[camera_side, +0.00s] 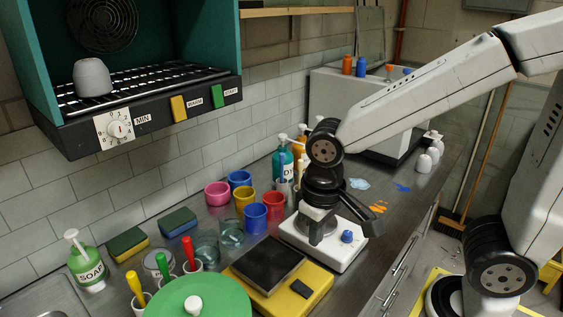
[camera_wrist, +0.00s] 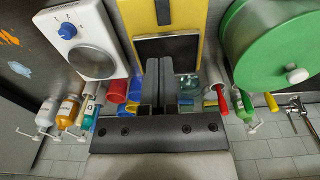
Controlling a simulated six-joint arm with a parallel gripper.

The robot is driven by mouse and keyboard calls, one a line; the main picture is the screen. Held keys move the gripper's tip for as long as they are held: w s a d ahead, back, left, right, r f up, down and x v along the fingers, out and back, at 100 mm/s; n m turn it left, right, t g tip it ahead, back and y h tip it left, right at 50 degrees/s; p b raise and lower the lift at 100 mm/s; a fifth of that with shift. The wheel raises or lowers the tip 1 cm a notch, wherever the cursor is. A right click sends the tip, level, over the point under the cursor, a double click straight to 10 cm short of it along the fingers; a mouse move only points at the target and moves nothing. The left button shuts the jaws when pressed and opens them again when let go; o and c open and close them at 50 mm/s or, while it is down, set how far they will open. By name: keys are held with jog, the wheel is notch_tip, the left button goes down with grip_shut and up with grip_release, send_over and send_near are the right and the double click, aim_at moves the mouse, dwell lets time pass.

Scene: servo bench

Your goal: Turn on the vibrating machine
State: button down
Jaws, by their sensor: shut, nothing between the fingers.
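A white machine (camera_side: 345,256) with a blue knob (camera_side: 347,236) stands on the bench. The wrist view shows the white machine (camera_wrist: 103,18) at upper left, with its round grey plate (camera_wrist: 92,62) and the blue knob (camera_wrist: 68,30). No label shows which device is the vibrating machine. My gripper (camera_side: 317,238) is shut and empty. In the side view it overlaps the white machine and hides part of its top; contact cannot be told.
The yellow device (camera_side: 312,295) with a dark plate and a green round lid (camera_side: 222,305) stand left of the white machine. Colored cups (camera_side: 244,195), bottles (camera_side: 284,160) and sponges (camera_side: 178,221) line the wall. A shelf oven (camera_side: 150,110) hangs above. Bench to the right has some free room.

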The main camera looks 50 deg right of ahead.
aim_at(296, 283)
dwell(0.4)
jog(key=shift+w+a+t, duration=0.15)
jog(key=shift+w+t, duration=0.35)
jog(key=shift+w, duration=0.2)
jog(key=shift+w+f, duration=0.3)
jog(key=shift+f, duration=2)
jog(key=shift+w+f, duration=0.35)
jog(key=shift+f, duration=1.95)
jog(key=shift+w+f, duration=0.3)
jog(key=shift+f, duration=2)
